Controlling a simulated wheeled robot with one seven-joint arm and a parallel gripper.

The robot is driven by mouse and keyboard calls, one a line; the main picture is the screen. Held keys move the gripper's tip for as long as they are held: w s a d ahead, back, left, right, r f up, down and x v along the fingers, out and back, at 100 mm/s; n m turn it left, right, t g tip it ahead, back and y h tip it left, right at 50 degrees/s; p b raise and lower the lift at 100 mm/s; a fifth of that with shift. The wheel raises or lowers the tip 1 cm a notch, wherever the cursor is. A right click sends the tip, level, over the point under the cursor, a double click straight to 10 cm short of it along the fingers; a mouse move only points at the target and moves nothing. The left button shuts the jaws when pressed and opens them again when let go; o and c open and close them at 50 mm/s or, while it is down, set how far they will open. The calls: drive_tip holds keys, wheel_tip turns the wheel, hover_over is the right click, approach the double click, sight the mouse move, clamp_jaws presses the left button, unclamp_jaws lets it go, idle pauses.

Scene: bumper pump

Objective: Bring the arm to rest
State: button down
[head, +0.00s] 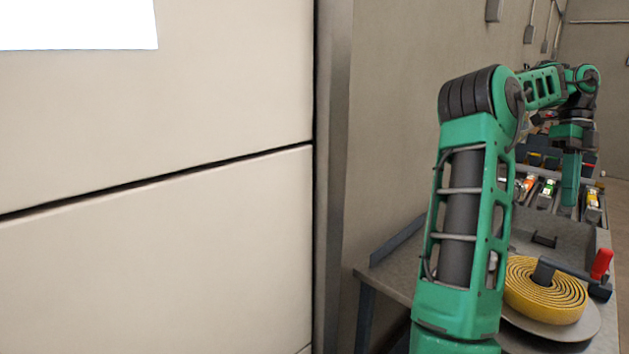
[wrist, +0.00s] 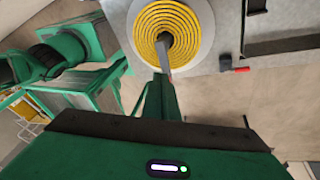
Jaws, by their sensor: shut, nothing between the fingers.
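My arm rises in the right half of the head view, bends at a high elbow and reaches away over the bench. My gripper (head: 571,190) hangs downward at its far end, small and partly hidden among the things behind it. In the wrist view my gripper (wrist: 165,62) is shut and empty, its narrow tip showing in front of the yellow coil (wrist: 160,28). The same yellow coil (head: 545,289) lies on a round grey plate on the bench, nearer than the gripper in the head view. I see no contact between them.
The grey bench (head: 395,265) runs along the wall at the right. A red handle (head: 601,263) stands beside the coil. Small coloured items (head: 549,188) sit in racks farther back. A large pale panel (head: 160,240) fills the left.

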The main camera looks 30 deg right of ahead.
drive_tip(key=w+a+f+n, duration=0.3)
drive_tip(key=a+n, duration=0.3)
drive_tip(key=a, duration=0.2)
drive_tip(key=w+a+f+n+t+h, duration=0.1)
drive_tip(key=w+a+f+n, duration=0.25)
drive_tip(key=a+n, duration=0.4)
drive_tip(key=w+a+f+n, duration=0.2)
drive_tip(key=w+a+n, duration=0.3)
drive_tip(key=a, duration=0.4)
drive_tip(key=s+a+f+n+t, duration=0.1)
drive_tip(key=a+f+n, duration=0.3)
drive_tip(key=a+n, duration=0.3)
drive_tip(key=s+a+f+n+h, duration=0.1)
drive_tip(key=a+f+n, duration=0.4)
drive_tip(key=a, duration=0.6)
drive_tip(key=shift+s+a+n+t+h, duration=0.2)
drive_tip(key=shift+a+n+t+h, duration=0.15)
drive_tip(key=shift+n, duration=0.5)
drive_tip(key=shift+s+d+f, duration=0.1)
drive_tip(key=shift+d, duration=0.05)
